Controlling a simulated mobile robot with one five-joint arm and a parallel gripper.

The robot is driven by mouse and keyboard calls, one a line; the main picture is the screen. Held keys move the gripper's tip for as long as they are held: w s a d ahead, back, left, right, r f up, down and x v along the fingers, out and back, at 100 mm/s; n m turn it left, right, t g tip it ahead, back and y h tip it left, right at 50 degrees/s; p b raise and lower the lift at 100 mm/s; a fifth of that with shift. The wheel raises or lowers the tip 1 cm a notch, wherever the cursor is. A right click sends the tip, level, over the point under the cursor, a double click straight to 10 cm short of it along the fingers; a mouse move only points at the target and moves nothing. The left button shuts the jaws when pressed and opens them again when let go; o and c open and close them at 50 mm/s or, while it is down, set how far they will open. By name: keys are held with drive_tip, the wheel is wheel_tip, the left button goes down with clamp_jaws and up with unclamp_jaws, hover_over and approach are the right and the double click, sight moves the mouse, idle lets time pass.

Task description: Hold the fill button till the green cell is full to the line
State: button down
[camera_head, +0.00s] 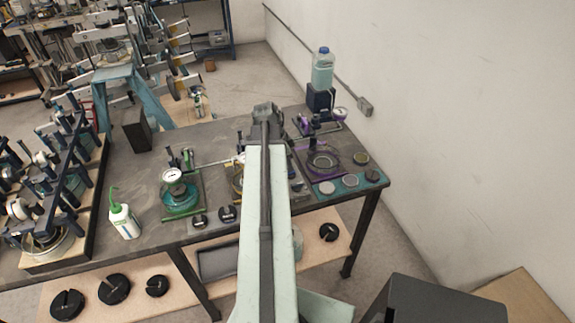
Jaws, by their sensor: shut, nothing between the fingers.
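The green cell (181,197) is a round clear vessel with green at its base, on a green-edged stand left of my arm. A dial gauge (172,176) sits above it. Its liquid level and any line are too small to read. My gripper (265,108) is shut and empty, at the far end of my pale arm, above the back of the bench. My arm hides much of a yellow-marked cell (238,180). I cannot tell which part is the fill button.
A purple-marked cell (308,160) stands right of my arm, below a bottle of blue-green liquid (323,68) on a black box (320,98). A white squeeze bottle (124,222) and a crowded rack (75,185) are left. A pale wall (450,120) bounds the right.

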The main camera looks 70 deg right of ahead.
wheel_tip(320, 180, down, 2)
drive_tip(key=shift+a+f+b, duration=0.1)
drive_tip(key=shift+f+b, duration=0.05)
drive_tip(key=shift+b, duration=1.1)
drive_tip(key=shift+s+a, duration=0.1)
drive_tip(key=shift+a, duration=0.2)
drive_tip(key=shift+d, duration=0.1)
idle(3.4)
drive_tip(key=p+v, duration=1.4)
drive_tip(key=shift+s+d+r, duration=0.25)
drive_tip(key=shift+s+d, duration=0.1)
